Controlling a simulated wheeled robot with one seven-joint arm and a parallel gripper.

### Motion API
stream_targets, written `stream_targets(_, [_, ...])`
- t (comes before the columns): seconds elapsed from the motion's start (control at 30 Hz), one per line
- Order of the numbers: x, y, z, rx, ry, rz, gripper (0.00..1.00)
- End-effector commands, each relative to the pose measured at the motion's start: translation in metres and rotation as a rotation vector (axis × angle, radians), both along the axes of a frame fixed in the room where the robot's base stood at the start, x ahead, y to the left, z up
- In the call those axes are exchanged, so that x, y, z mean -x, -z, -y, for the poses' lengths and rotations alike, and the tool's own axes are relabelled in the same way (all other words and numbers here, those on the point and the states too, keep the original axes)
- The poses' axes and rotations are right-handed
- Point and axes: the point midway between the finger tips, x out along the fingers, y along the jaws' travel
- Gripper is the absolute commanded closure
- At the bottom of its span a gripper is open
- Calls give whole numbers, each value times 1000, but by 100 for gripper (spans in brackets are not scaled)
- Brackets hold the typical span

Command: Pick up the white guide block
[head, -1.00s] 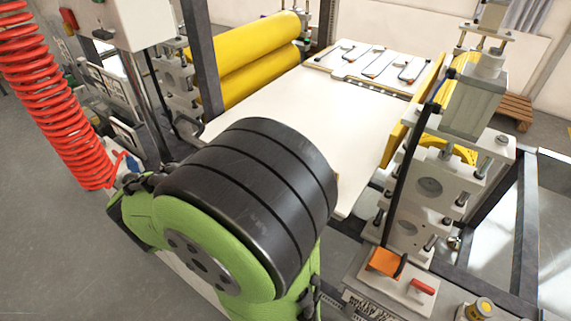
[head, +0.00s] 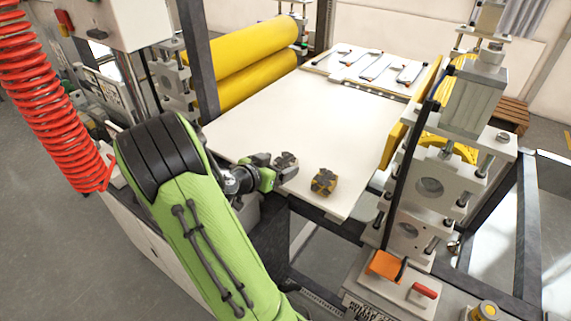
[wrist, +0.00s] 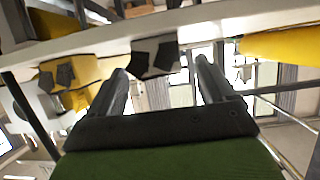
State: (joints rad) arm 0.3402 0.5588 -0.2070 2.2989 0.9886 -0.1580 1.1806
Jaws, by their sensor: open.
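The white guide block (head: 287,160), pale with dark patches on top, sits near the front left edge of the white table (head: 300,115). My gripper (head: 276,173) is low beside it, at the table's front edge; its fingers are hard to make out in the head view. In the wrist view my gripper (wrist: 161,68) is open and empty. The white block's dark patches (wrist: 152,57) show between and beyond the two fingers, apparently apart from them. The block's pale body blends with the table there.
A yellow-brown block (head: 323,182) with dark patches stands just right of the white one; it also shows left of the fingers in the wrist view (wrist: 60,78). Yellow rollers (head: 245,65) lie behind. A metal frame (head: 430,185) stands at the right. The table's middle is clear.

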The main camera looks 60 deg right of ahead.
Motion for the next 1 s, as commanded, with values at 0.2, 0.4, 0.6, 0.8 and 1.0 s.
stream_targets(0.2, [7, 14, 34, -2, 3, -1, 17])
stream_targets(0.4, [7, 16, 36, -2, 0, 0, 17])
stream_targets(0.6, [7, 16, 36, -2, 0, 0, 42])
stream_targets(0.8, [7, 16, 36, -2, 0, 0, 72])
stream_targets(1.0, [7, 15, 36, -1, 0, 0, 76])
